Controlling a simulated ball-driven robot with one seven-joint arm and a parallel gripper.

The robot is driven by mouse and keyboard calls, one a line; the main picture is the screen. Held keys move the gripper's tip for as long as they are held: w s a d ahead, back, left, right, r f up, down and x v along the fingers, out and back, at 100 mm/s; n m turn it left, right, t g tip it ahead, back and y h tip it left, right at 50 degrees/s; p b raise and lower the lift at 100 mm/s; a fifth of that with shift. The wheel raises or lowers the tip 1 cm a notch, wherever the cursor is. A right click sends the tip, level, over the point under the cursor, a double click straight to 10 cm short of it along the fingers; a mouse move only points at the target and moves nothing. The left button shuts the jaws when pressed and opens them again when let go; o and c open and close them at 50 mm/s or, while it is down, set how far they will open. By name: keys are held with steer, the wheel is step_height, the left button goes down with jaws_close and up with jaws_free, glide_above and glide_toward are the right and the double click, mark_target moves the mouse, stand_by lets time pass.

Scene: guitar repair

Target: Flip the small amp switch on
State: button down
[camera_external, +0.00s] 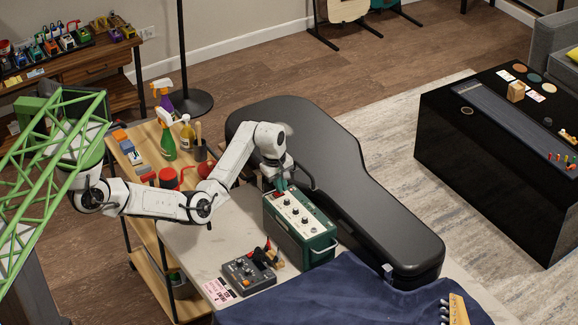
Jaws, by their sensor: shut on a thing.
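The small amp (307,239) is a green box with a pale control panel of dark knobs on top and a light handle on its right end. It stands upright on the grey workbench (198,246). My gripper (281,185) points down at the far left end of the amp's top panel. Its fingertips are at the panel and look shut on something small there. The switch itself is hidden or too small to make out.
A black guitar case (357,177) lies close behind the amp. A grey pedal unit (248,274) sits in front. A dark blue cloth (350,296) covers the bench's near right. A wooden cart (152,245) holds spray bottles at the left.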

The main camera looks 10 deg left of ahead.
mark_target(275, 194)
steer(key=shift+s+a+f, duration=0.15)
steer(key=shift+a+f, duration=0.05)
steer(key=shift+f, duration=0.35)
steer(key=shift+s+a+p, duration=0.25)
steer(key=shift+s+p, duration=0.05)
steer(key=shift+p, duration=0.55)
steer(key=shift+s+a+p, duration=0.25)
steer(key=shift+p, duration=0.1)
steer(key=shift+r+p, duration=0.55)
steer(key=shift+p, duration=0.1)
step_height(275, 194, up, 5)
steer(key=p, duration=0.4)
steer(key=shift+w+f, duration=0.1)
steer(key=shift+f, duration=0.05)
step_height(275, 194, up, 9)
steer(key=b, duration=0.2)
steer(key=shift+s+a, duration=0.3)
steer(key=shift+s, duration=0.05)
steer(key=shift+w+d+b, duration=0.1)
steer(key=shift+d+b, duration=0.05)
steer(key=shift+b, duration=1)
steer(key=shift+b, duration=0.55)
